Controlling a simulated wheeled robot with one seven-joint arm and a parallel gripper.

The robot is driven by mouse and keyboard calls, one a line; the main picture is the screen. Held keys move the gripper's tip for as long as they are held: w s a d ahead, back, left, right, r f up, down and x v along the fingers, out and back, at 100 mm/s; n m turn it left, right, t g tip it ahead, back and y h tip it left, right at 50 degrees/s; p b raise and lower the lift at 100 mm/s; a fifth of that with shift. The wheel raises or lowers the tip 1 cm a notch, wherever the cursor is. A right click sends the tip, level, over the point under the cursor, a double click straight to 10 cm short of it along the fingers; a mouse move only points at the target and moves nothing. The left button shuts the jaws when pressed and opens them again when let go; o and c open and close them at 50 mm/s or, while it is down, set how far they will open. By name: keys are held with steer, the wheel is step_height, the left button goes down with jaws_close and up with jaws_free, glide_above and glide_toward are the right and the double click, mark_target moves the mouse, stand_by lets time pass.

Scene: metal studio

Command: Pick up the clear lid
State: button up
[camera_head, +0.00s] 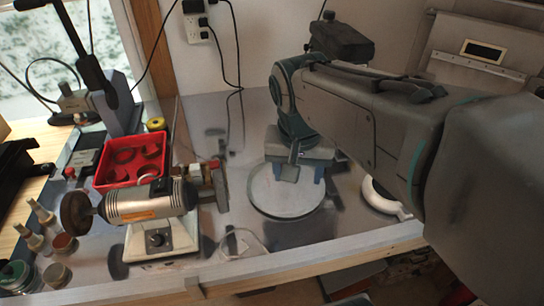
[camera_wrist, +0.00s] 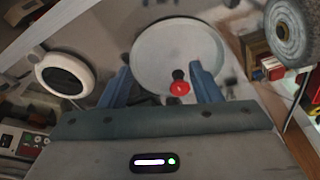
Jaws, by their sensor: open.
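A round, pale grey disc (camera_head: 282,203) lies flat on the metal bench, below my gripper (camera_head: 294,178). In the wrist view the same disc (camera_wrist: 170,50) shows a small red and black knob (camera_wrist: 180,87) near its lower edge; it looks like a lid, though it does not look clearly transparent. My gripper (camera_wrist: 160,68) is open and empty, with its blue fingers apart above the disc and the knob between them, nearer the right finger. Whether the fingers touch anything cannot be told. A faint, clear, curved thing (camera_head: 241,243) lies near the bench's front edge, left of the disc.
A bench grinder (camera_head: 150,203) stands left of the disc, its wheel also in the wrist view (camera_wrist: 288,32). A red bin (camera_head: 131,162) sits behind it. A white ring-shaped thing (camera_head: 386,197) lies close on the right. Bottles (camera_head: 42,212) stand at far left.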

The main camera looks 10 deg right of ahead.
steer(key=w+a+r+m+g+h+b, duration=0.1)
steer(key=w+a+r+m+h+b, duration=0.1)
steer(key=w+m+b, duration=0.4)
steer(key=w+a+r+m+g+h+b, duration=0.1)
steer(key=w+a+r+m+h+b, duration=0.2)
steer(key=m, duration=0.6)
steer(key=shift+y, duration=0.7)
steer(key=b+x, duration=0.3)
steer(key=x, duration=0.5)
steer(key=shift+w+d+f, duration=0.1)
steer(key=shift+d+f, duration=0.1)
steer(key=shift+d, duration=0.05)
steer(key=shift+b+x, duration=0.65)
steer(key=shift+x, duration=2.05)
steer(key=shift+w, duration=0.2)
jaws_close()
